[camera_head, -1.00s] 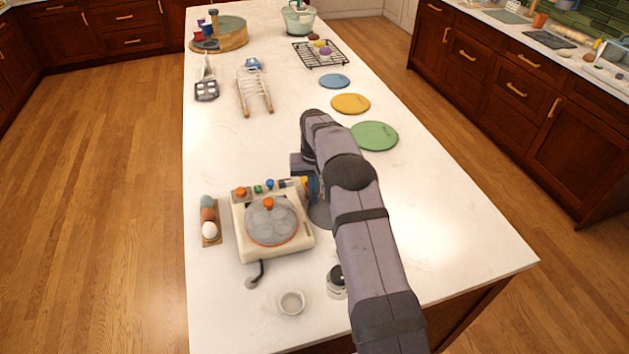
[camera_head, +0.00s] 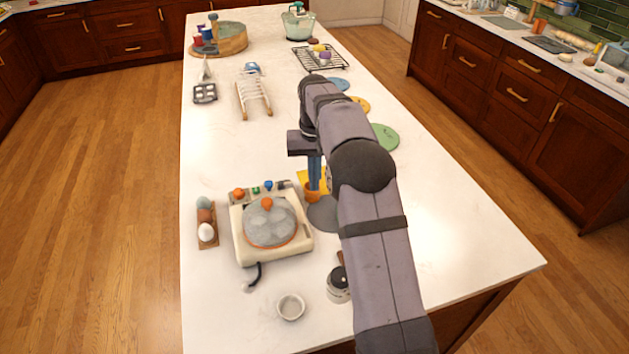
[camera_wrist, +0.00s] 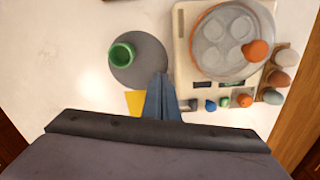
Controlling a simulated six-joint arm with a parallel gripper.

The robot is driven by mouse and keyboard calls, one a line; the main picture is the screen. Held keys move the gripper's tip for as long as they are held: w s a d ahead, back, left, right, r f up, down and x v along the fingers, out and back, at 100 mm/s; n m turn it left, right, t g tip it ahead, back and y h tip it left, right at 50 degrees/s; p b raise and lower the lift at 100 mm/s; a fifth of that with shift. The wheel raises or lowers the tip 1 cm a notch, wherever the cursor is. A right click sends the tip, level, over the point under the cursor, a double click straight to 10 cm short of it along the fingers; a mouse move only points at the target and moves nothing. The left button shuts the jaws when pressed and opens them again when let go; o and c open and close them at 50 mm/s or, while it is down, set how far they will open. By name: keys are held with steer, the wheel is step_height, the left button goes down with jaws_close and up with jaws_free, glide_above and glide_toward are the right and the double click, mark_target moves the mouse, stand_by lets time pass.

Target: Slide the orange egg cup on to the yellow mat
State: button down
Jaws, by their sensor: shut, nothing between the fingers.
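My arm hides part of this area.
A green cup (camera_wrist: 122,54) stands on a round grey mat (camera_wrist: 146,72). A cream egg cooker (camera_head: 237,236) with a domed lid is close on the left, with small coloured pieces along its back edge. A white bowl (camera_head: 291,307) stands in front.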

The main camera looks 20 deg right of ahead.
steer(key=s+a+r+n+b, duration=0.1)
steer(key=s+a+r+b, duration=0.15)
steer(key=s+r, duration=0.2)
steer(key=shift+w+d+f+n+t+h, duration=0.1)
steer(key=shift+w+d+f+n+t, duration=0.55)
steer(key=shift+n, duration=5.15)
steer(key=shift+s+a+f+n+t+h, duration=0.25)
steer(key=shift+f+n, duration=0.95)
steer(key=shift+n, duration=4.6)
steer(key=shift+w+d+f+n+t+y, duration=0.1)
steer(key=shift+w+d+f+n+t, duration=0.6)
steer(key=shift+n, duration=5.1)
steer(key=shift+s+a+f, duration=0.35)
